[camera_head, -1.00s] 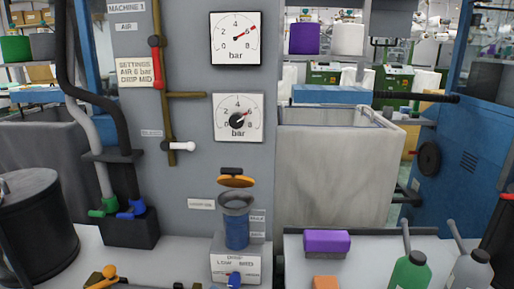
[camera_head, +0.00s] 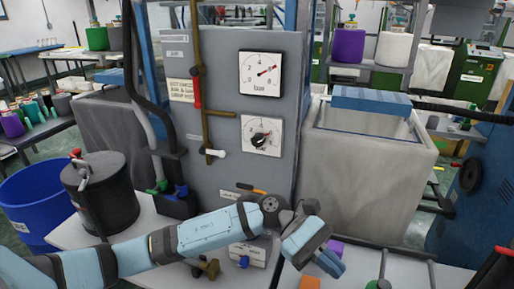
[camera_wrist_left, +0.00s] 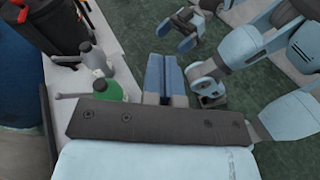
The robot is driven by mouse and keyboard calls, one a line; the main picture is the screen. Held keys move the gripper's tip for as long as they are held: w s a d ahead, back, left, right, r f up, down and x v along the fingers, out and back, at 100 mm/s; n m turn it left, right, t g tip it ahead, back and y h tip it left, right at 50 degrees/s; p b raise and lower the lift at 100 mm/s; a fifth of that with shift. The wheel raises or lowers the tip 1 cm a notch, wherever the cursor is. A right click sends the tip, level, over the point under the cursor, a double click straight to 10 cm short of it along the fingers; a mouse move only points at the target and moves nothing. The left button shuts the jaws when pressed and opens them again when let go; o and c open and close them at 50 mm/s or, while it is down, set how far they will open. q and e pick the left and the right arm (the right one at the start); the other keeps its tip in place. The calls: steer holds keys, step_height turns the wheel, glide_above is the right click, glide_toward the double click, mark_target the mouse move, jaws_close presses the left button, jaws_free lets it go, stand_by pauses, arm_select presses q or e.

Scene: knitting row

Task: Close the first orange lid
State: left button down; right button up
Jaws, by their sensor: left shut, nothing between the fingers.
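The orange lid (camera_head: 255,190) shows as a thin strip on the grey machine panel, below the lower gauge. My left arm crosses in front of the panel just below it, hiding most of the blue cup under the lid. My left gripper (camera_head: 331,264) is to the right of and below the lid, apart from it, pointing down and right. Its blue fingers are together and empty, also in the left wrist view (camera_wrist_left: 164,75).
A purple block (camera_head: 336,248) and an orange block (camera_head: 310,283) lie near my left gripper. A black drum (camera_head: 100,195) is at left. A grey bin (camera_head: 365,175) stands behind.

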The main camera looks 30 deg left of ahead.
arm_select(q)
steer(key=w+a+r+m+t+y+p, duration=0.1)
steer(key=w+a+r+m+y+p, duration=0.2)
steer(key=w+a+r+y, duration=0.5)
steer(key=w+a+r+m+t+y+p, duration=0.1)
steer(key=w+a+r+m+y+p, duration=0.15)
steer(key=a, duration=0.85)
steer(key=w+a+r+m+t+y+p, duration=0.1)
steer(key=w+a+r+m+y+p, duration=0.4)
steer(key=a, duration=0.5)
steer(key=n, duration=0.1)
glide_toward(250, 189)
steer(key=w+a+f, duration=0.3)
steer(key=w+f, duration=0.1)
steer(key=shift+s+d+f+h+p, duration=0.25)
steer(key=shift+s+d+f+p, duration=0.05)
steer(key=shift+s+f+p, duration=0.6)
steer(key=shift+s+d+f+t, duration=0.1)
steer(key=shift+s+f+t, duration=0.2)
steer(key=shift+s+f, duration=0.25)
arm_select(e)
steer(key=s+d+r+g+h, duration=0.1)
steer(key=s+d+r+g, duration=0.1)
steer(key=s+d+r, duration=0.1)
steer(key=shift+s+d+r+h, duration=0.15)
steer(key=shift+s+d+h, duration=0.25)
steer(key=shift+s, duration=0.1)
